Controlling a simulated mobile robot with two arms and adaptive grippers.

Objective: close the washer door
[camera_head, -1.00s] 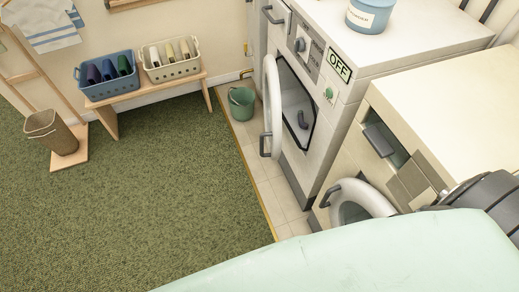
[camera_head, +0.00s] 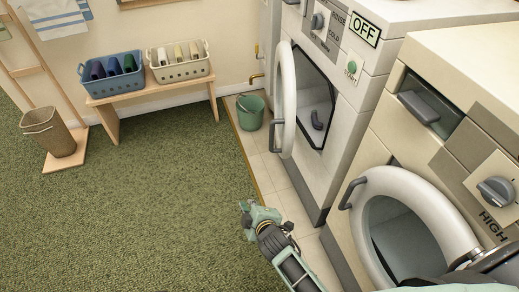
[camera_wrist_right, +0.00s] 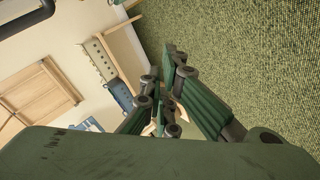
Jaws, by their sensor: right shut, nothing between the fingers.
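The white washer (camera_head: 303,182) with an OFF display stands near the middle of the head view. Its round door (camera_head: 286,98) stands swung out to the left, and a grey handle (camera_head: 276,137) is on its near edge. A dark purple item (camera_head: 317,121) shows inside the opening. My right gripper (camera_head: 250,212) is low in front of the washer, apart from the door and nearer to me. In the right wrist view its dark green fingers (camera_wrist_right: 160,88) are shut and empty. My left gripper is not in view.
A cream machine (camera_head: 350,240) at right has a round door (camera_head: 430,195) that looks ajar. A green bucket (camera_head: 250,112) stands behind the washer door. A bench (camera_head: 150,90) holds two baskets; a wicker bin (camera_head: 50,133) is at left. Green carpet (camera_head: 130,215) is clear.

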